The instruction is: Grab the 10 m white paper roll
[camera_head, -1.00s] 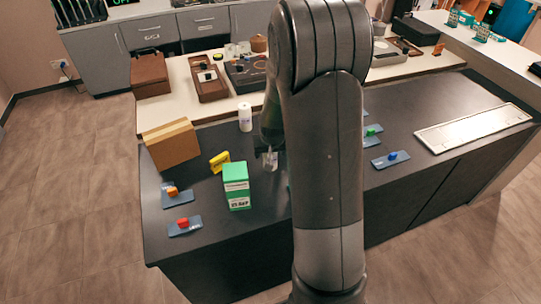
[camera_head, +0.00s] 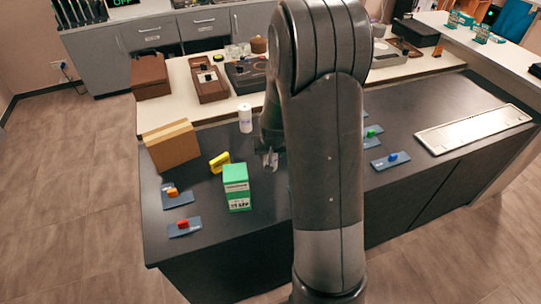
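A small white cylinder (camera_head: 245,118), which looks like the paper roll, stands upright near the back edge of the dark counter (camera_head: 262,218). Its label is too small to read. My gripper (camera_head: 270,161) hangs over the counter, nearer the front than the white cylinder and a little to its right, apart from it. My arm hides part of the gripper, and its fingers are too small to tell open from shut. No held object is visible.
A green and white box (camera_head: 237,187), a yellow object (camera_head: 219,162) and a cardboard box (camera_head: 172,145) stand left of my gripper. Blue plates with coloured pieces lie at the left (camera_head: 184,227) and right (camera_head: 390,160). A pale panel (camera_head: 473,128) lies at far right.

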